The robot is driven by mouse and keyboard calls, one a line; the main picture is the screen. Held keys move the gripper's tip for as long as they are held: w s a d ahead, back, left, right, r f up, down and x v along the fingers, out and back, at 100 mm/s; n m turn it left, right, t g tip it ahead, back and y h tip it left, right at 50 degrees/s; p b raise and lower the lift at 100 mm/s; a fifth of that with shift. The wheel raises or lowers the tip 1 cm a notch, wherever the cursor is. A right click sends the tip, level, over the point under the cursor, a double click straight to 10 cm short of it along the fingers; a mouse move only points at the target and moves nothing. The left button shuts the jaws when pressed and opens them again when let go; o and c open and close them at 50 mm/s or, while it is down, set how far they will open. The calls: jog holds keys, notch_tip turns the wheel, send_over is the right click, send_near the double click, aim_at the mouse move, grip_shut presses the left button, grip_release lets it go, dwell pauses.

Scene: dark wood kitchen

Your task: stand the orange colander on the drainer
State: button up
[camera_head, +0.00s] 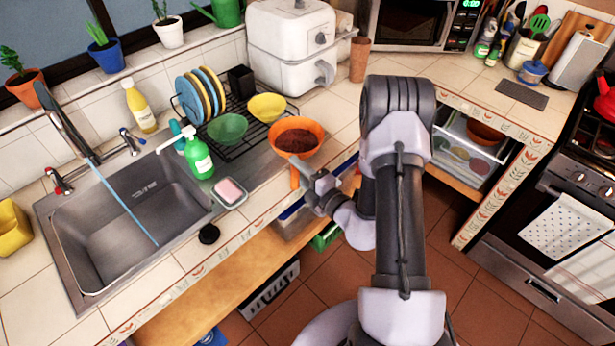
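The orange colander (297,126), a round bowl shape with a darker brown-red inside, is at the front right edge of the drainer. Its open side faces up. I cannot tell whether it rests on anything or is held up. The drainer (262,146) is a black wire rack on the counter behind and left of it. My gripper (307,170) is at the colander's near side, close below its rim. The fingertips are small and partly hidden, so I cannot tell whether they grip it. A narrow orange piece (294,178) shows below the colander beside my gripper.
The drainer holds several upright plates (188,98), a green bowl (228,128) and a yellow bowl (266,106). A green soap bottle (199,158) and a soap dish (229,194) stand left, by the sink (135,215). A white appliance (288,50) stands behind.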

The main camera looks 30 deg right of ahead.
jog(key=v, duration=1.1)
jog(key=a+r+n+g+y, duration=0.4)
jog(key=a+r+n+y, duration=0.4)
jog(key=a+r+n, duration=0.3)
jog(key=s+a+r+n+g+y, duration=0.2)
jog(key=s+a+r+n+g, duration=0.3)
jog(key=s+a+n+g, duration=0.8)
jog(key=s+d+r+n+h, duration=0.15)
jog(key=n+h, duration=0.25)
jog(key=n, duration=0.4)
jog(key=s+d+n+h, duration=0.1)
jog(key=s+n+h, duration=0.2)
jog(key=n, duration=0.4)
jog(key=d+r+n+t+h, duration=0.5)
jog(key=d+r+n+t, duration=0.1)
jog(key=n, duration=0.3)
jog(key=shift+m, duration=0.3)
jog(key=f+b, duration=0.2)
jog(key=w+f+b, duration=0.1)
jog(key=f+b, duration=0.1)
jog(key=f, duration=0.1)
jog(key=shift+f, duration=0.2)
